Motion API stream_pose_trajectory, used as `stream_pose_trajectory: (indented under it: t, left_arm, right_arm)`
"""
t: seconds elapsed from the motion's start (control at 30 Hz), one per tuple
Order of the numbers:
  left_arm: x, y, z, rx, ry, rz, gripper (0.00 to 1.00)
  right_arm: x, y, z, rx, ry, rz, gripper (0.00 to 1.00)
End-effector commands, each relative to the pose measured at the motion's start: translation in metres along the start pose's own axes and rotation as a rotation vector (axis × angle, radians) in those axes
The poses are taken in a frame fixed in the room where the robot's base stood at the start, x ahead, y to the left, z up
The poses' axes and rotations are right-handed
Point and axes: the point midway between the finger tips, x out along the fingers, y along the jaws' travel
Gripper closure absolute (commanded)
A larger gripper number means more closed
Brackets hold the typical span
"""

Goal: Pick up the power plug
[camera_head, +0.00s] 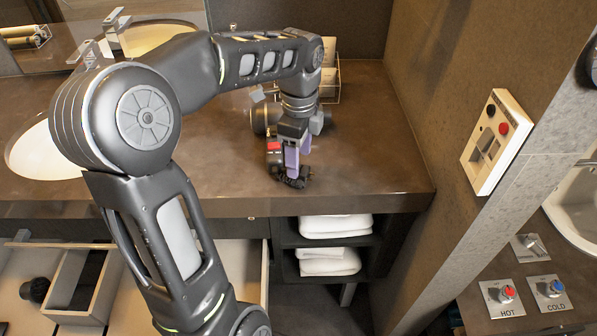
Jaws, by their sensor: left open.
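My left gripper (297,163) points down over the counter near its front right part, with its pale purple fingers open. A small black object (291,181), seemingly the power plug with its cord, lies on the counter right at the fingertips. The fingers partly cover it, and I cannot tell whether they touch it. A dark rounded appliance (262,118) with a red part (273,147) is just behind and left of the gripper, partly hidden by it. My right gripper is out of view.
The brown counter (375,150) is clear to the right of the gripper. A wall panel (496,143) with switches is on the right wall. A clear rack (329,82) stands at the back. White towels (335,226) lie on shelves below. A sink (45,150) is at left.

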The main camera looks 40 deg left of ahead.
Motion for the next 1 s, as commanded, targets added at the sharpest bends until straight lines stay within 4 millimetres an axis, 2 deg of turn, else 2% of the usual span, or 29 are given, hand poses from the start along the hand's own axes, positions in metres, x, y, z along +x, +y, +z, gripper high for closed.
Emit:
stream_pose_trajectory:
  t: [0.2, 0.3, 0.9, 1.0]
  left_arm:
    - [0.032, 0.001, 0.001, 0.000, 0.001, 0.004, 0.42]
    - [0.039, 0.001, 0.001, 0.000, 0.000, 0.001, 0.42]
    - [0.039, 0.001, 0.001, 0.000, 0.000, 0.000, 0.42]
    - [0.039, 0.001, 0.001, 0.000, 0.000, 0.000, 0.50]
  right_arm:
    - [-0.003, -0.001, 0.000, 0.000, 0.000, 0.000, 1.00]
    - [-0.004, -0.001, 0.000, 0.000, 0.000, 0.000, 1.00]
    - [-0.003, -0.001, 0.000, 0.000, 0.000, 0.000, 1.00]
    - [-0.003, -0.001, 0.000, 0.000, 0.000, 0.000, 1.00]
